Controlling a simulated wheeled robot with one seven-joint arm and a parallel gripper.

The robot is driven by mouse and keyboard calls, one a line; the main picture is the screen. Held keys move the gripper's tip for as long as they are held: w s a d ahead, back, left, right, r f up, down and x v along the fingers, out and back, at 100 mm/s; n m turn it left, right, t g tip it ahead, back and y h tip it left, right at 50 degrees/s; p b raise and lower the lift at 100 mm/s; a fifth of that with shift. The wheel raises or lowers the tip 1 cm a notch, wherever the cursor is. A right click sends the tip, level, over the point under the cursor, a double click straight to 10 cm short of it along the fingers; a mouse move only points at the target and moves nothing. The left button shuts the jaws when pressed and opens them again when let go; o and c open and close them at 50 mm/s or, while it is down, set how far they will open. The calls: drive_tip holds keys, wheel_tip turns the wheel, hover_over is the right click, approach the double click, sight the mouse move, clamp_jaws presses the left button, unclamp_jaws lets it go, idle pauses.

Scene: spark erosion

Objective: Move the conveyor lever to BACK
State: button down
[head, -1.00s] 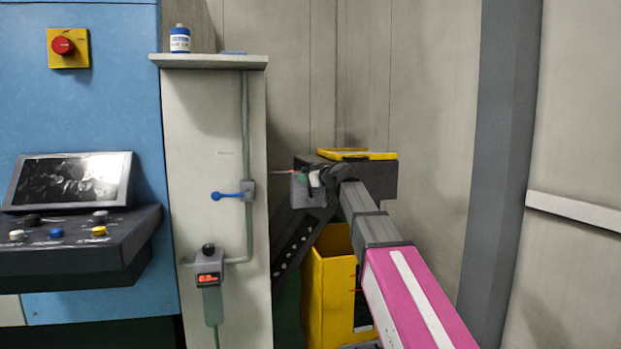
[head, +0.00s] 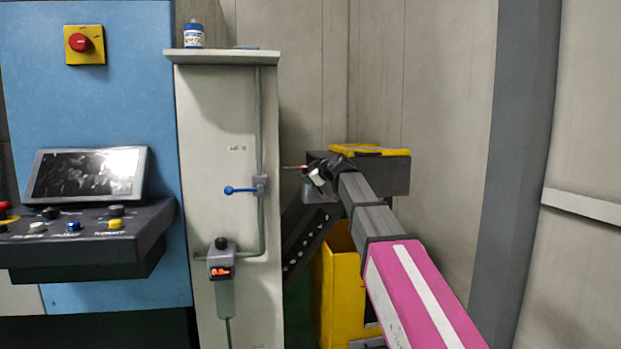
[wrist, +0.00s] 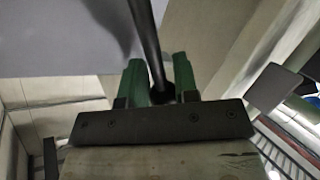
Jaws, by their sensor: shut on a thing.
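My gripper (head: 311,183) is at the near left side of the dark box (head: 392,176) at the top of the sloping conveyor, with my arm reaching in from the lower right. In the wrist view my gripper's green fingers (wrist: 161,84) are shut on a dark rod (wrist: 143,32), which I take to be the conveyor lever. The rod runs up between the fingers and has a dark rounded end there. In the head view my gripper and arm hide most of the lever. A thin stick with a reddish tip (head: 291,167) shows left of my gripper. BACK markings are not legible.
Left of the conveyor stands a pale cabinet (head: 222,130) with a blue-handled valve (head: 240,190) and a black-knobbed box (head: 221,260). A yellow bin (head: 338,290) is below the conveyor. A blue machine (head: 110,110) with a control panel is at far left. A grey post (head: 510,170) stands right.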

drive_tip(key=shift+a, duration=0.1)
drive_tip(key=c, duration=1.2)
unclamp_jaws()
drive_tip(key=v, duration=1)
drive_tip(key=shift+s+d, duration=0.25)
drive_tip(key=shift+d, duration=0.05)
drive_tip(key=shift+r, duration=0.1)
